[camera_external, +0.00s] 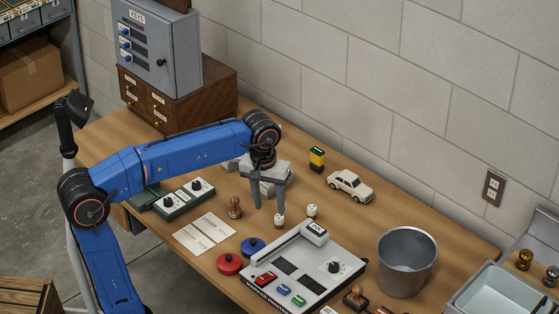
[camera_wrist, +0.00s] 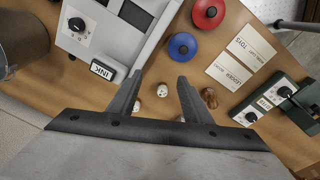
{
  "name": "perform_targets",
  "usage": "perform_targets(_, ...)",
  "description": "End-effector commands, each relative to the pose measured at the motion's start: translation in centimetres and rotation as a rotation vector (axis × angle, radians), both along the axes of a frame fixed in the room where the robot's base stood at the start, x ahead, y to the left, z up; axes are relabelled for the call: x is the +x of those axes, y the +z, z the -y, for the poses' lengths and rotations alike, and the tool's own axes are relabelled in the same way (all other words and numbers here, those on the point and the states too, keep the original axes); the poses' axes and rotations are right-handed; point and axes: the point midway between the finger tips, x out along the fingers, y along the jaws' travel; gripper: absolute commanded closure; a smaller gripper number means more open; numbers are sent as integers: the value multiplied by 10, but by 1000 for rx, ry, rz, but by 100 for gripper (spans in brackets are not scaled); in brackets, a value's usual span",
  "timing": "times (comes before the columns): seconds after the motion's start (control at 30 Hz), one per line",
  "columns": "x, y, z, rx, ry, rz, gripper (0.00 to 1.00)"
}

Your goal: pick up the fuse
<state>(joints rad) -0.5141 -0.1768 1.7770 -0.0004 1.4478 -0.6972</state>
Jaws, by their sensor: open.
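I cannot tell for certain which thing is the fuse. Two small white pieces with dark marks stand on the wooden table. The nearer white piece (camera_external: 279,221) is just below my gripper (camera_external: 268,207) in the external view. In the wrist view this white piece (camera_wrist: 162,90) shows between the fingers, close to the fingertips of my gripper (camera_wrist: 160,78). The other white piece (camera_external: 312,210) stands to the right, and in the wrist view (camera_wrist: 137,105) it shows beside the left finger. My gripper is open, points down and holds nothing.
A grey machine (camera_external: 335,285) with a lever and coloured pieces lies in front. A wooden stamp (camera_external: 235,207), red knob (camera_external: 229,264) and blue knob (camera_external: 253,247) stand left of it.

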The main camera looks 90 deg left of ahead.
Motion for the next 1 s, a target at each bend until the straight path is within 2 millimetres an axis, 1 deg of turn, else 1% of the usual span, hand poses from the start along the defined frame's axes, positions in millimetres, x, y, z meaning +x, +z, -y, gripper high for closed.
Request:
perform_targets(0.03,7,4,-20,-11,61,-13,55)
perform_targets(0.1,12,11,-43,-25,143,-29,55)
perform_targets(0.2,17,17,-71,-41,239,-49,55)
perform_targets(0.33,20,21,-94,-54,319,-65,55)
perform_targets(0.47,21,21,-102,-60,352,-74,55)
perform_targets(0.57,21,12,-103,-61,355,-75,55)
perform_targets(1.0,21,-65,-102,-61,353,-75,55)
